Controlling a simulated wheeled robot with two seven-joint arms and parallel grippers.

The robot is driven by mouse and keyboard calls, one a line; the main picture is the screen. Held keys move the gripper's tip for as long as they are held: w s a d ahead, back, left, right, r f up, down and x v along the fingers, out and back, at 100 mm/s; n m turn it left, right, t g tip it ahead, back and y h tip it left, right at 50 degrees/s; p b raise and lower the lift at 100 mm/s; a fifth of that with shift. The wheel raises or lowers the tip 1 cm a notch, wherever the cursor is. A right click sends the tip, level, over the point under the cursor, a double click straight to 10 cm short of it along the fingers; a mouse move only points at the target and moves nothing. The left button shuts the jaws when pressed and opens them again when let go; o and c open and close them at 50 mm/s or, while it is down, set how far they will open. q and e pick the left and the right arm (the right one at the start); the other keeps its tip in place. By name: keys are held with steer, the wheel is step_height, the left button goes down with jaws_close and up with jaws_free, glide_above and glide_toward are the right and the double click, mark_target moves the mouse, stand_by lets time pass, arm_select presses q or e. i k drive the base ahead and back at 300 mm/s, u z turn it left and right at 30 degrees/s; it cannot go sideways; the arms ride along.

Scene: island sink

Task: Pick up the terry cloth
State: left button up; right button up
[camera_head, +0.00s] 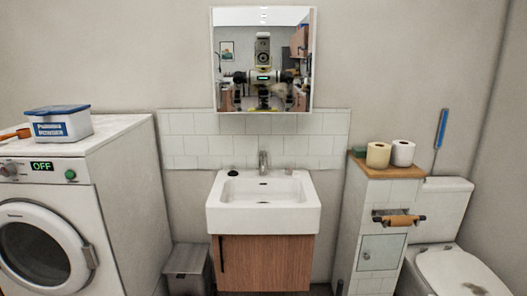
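I cannot make out a terry cloth for certain in the head view. Two rolls, one cream (378,155) and one white (402,153), stand on the wooden top of the tiled cabinet at the right. A small dark item (232,174) lies on the left rim of the sink, too small to identify. Neither of my grippers shows directly. The mirror (263,40) reflects my body and arms, but the grippers there are too small to read.
The white sink (262,215) sits on a wooden cabinet (262,262). A washing machine (120,135) at left carries a blue-lidded box (61,126). A grey bin (187,262) stands between them. A toilet (455,270) is at right. The washing machine's rear top is clear.

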mark_target(358, 153)
steer(key=z, duration=1)
steer(key=k, duration=1.3)
steer(key=z, duration=1.05)
steer(key=i, duration=2.25)
steer(key=u, duration=0.7)
steer(key=i, duration=1.45)
steer(key=u, duration=1.05)
